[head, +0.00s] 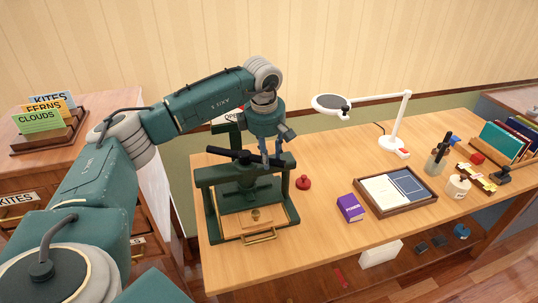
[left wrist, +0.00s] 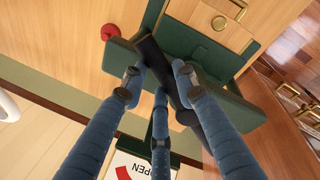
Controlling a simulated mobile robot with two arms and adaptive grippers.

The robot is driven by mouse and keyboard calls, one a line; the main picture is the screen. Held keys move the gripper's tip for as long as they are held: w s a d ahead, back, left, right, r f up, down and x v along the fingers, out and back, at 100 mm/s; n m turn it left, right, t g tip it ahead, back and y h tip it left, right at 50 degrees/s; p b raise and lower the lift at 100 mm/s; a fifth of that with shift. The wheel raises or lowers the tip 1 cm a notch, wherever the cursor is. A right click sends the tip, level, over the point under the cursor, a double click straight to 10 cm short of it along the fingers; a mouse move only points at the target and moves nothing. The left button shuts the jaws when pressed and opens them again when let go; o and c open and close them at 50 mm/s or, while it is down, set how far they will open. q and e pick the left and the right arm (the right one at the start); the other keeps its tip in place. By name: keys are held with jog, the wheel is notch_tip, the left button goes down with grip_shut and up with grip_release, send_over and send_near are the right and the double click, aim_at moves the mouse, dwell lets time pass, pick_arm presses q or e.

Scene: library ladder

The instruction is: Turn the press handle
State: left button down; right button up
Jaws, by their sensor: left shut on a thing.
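The green book press (head: 248,193) stands at the left end of the wooden table. Its black bar handle (head: 226,153) lies across the top; it also shows running diagonally in the left wrist view (left wrist: 152,55). My left gripper (head: 273,160) reaches down from above and is shut on the handle, right of its middle in the head view. In the left wrist view its blue fingers (left wrist: 157,80) lie on both sides of the bar. The fingers partly hide the bar. My right gripper is not in view.
A red knob-like object (head: 303,183) sits right of the press. A purple box (head: 350,208), a tray with a book (head: 397,207) and a white magnifier lamp (head: 392,142) stand farther right. An OPEN sign (left wrist: 145,165) is behind the press. A cabinet (head: 120,165) stands left.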

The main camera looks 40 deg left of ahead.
pick_arm(q)
jog(key=c, duration=1.3)
grip_release()
jog(key=shift+c, duration=0.2)
jog(key=shift+r, duration=0.15)
notch_tip(320, 180, up, 12)
jog(key=s, duration=0.2)
jog(key=shift+d+f, duration=0.2)
jog(key=shift+d, duration=0.25)
jog(key=shift+s, duration=0.1)
